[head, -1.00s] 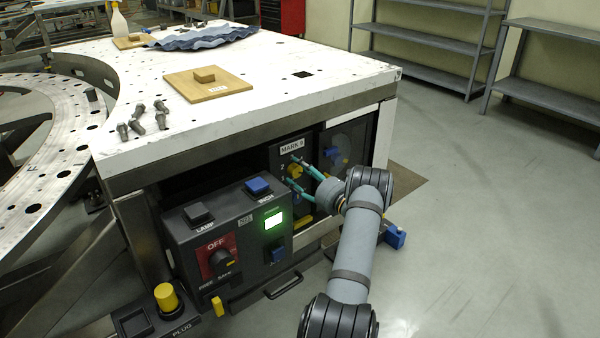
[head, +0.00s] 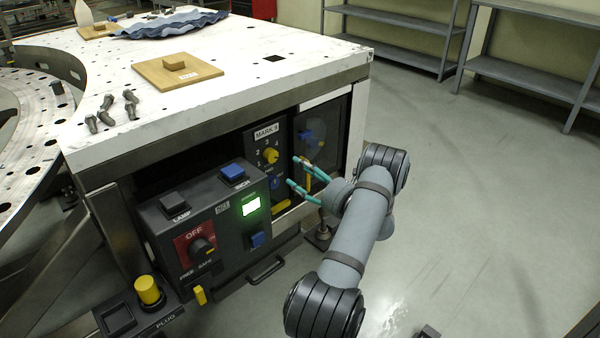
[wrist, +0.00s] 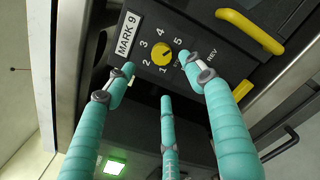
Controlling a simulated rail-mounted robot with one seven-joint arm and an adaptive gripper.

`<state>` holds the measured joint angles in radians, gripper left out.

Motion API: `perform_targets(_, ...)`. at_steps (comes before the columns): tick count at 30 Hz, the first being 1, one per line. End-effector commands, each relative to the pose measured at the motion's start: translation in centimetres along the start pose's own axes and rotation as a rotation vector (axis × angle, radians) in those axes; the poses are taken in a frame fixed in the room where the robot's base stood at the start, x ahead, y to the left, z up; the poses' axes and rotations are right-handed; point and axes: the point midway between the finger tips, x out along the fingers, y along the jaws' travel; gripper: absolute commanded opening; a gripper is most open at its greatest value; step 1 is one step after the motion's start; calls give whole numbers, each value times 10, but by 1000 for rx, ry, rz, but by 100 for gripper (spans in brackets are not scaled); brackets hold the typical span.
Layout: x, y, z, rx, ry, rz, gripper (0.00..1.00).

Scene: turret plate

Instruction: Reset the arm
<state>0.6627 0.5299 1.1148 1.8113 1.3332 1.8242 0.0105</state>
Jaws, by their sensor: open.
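My gripper (head: 295,172) is open and empty in the head view, with teal fingers pointing left toward the cabinet front. In the wrist view my gripper (wrist: 165,85) shows three spread teal fingers, apart from each other. The dial also shows in the head view (head: 270,156). The fingers appear apart from the dial, though the gap is hard to judge.
A control box (head: 195,220) with a red OFF switch, a lit green display (head: 250,204) and blue buttons stands left of my gripper. A yellow plug (head: 148,290) sits at lower left. The white table (head: 270,75) holds bolts and a wooden board (head: 178,72).

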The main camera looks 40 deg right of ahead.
Motion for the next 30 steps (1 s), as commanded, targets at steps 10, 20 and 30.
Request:
perform_targets(10,26,2,-2,-3,3,5,54)
perform_targets(20,91,2,-3,-3,5,5,54)
perform_targets(30,121,0,-3,-32,5,1,54)
